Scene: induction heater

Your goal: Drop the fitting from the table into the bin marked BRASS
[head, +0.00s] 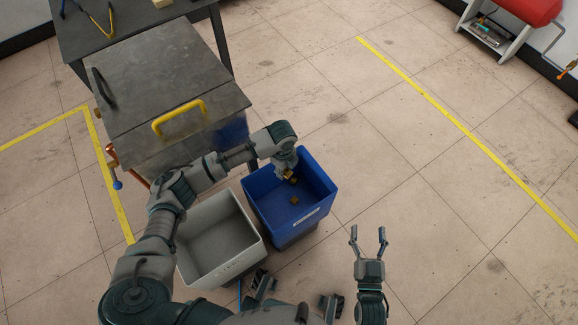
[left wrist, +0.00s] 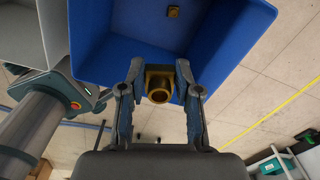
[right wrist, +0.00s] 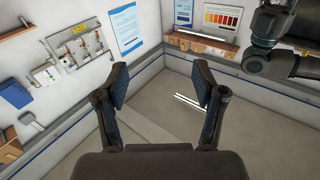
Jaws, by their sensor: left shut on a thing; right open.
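My left gripper (head: 287,174) is over the blue bin (head: 323,190), its fingers shut on a brass fitting. In the left wrist view the fitting (left wrist: 159,84) sits between the fingertips (left wrist: 157,80), its round open end facing the camera. Another small brass piece (head: 294,200) lies inside the blue bin, and it also shows in the left wrist view (left wrist: 173,12). The blue bin has a white label (head: 305,217) on its front, too small to read. My right gripper (head: 368,240) is open and empty, right of the bins and apart from them.
A grey-white bin (head: 222,240) stands empty left of the blue bin, with an unreadable label. A dark metal box with a yellow handle (head: 180,118) stands behind the bins, by a dark table (head: 130,35). Open tiled floor lies to the right.

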